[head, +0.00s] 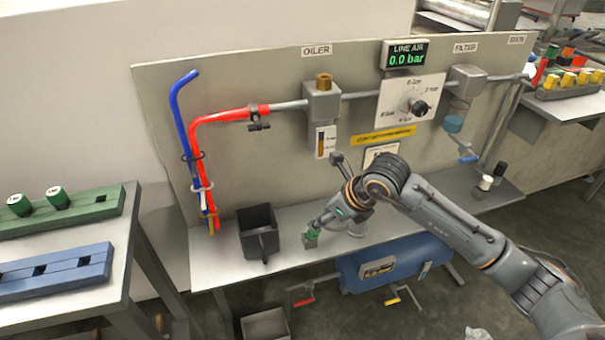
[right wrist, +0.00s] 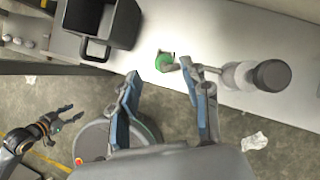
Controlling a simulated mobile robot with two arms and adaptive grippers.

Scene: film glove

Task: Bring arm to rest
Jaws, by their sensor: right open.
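My right arm comes in from the right in the head view, its gripper (head: 325,222) low over the front of the bench shelf. In the right wrist view the right gripper (right wrist: 167,88) is open, with nothing between its blue-padded fingers. A small green-topped piece (right wrist: 165,60) stands on the shelf just beyond the fingertips; it also shows in the head view (head: 312,235). My left gripper (right wrist: 62,120) shows at the lower left of the right wrist view, out over the floor, its fingers apart and empty. It is outside the head view.
A black bin (head: 258,232) stands on the shelf left of the right gripper. A grey-capped bottle (right wrist: 270,76) stands to its right in the wrist view. A blue tank (head: 395,262) sits under the shelf. A side table (head: 60,245) is at left.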

